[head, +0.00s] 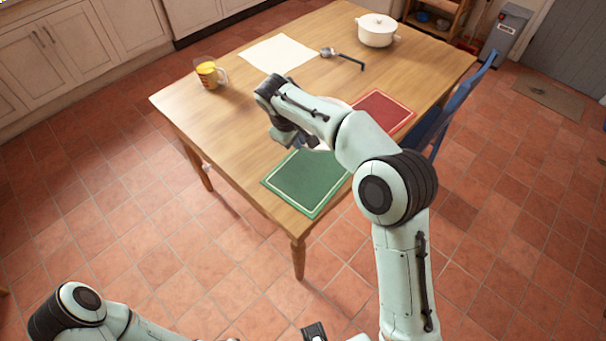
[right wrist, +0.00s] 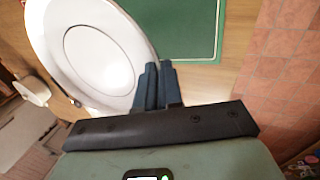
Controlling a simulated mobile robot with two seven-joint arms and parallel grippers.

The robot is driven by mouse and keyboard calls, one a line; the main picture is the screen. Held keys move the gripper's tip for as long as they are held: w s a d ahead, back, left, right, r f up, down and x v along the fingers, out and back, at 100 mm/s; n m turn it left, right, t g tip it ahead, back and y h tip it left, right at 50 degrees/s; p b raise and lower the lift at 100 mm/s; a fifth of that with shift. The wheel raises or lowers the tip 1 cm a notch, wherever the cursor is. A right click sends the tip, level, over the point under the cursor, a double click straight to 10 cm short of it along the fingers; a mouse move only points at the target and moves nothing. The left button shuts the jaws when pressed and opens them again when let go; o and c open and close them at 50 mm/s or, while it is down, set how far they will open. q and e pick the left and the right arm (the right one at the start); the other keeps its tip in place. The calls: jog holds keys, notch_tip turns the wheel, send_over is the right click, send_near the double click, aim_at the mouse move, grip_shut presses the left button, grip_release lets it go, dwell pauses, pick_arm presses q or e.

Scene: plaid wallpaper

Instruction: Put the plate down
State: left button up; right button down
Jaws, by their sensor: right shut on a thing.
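A white round plate (right wrist: 62,78) with a raised inner ring fills the upper left of the right wrist view. My right gripper (right wrist: 158,78) is shut on the plate's rim, with its dark fingers close together there. In the head view my right gripper (head: 290,138) is over the wooden table (head: 232,128), beside the far left part of the green placemat (head: 305,182). The arm hides most of the plate there. I cannot tell whether the plate touches the table.
A red placemat (head: 385,112) lies behind my right arm. A blue chair (head: 465,87) is at the right edge. Bare wood lies left of the gripper.

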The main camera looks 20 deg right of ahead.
notch_tip(320, 180, down, 12)
jog(key=shift+r+b, duration=0.15)
jog(key=shift+b, duration=0.4)
jog(key=shift+w+f, duration=0.1)
jog(key=shift+f, duration=2.2)
jog(key=c, duration=1.7)
grip_release()
jog(key=shift+f+b, duration=0.2)
jog(key=shift+b, duration=0.1)
jog(key=o, duration=0.4)
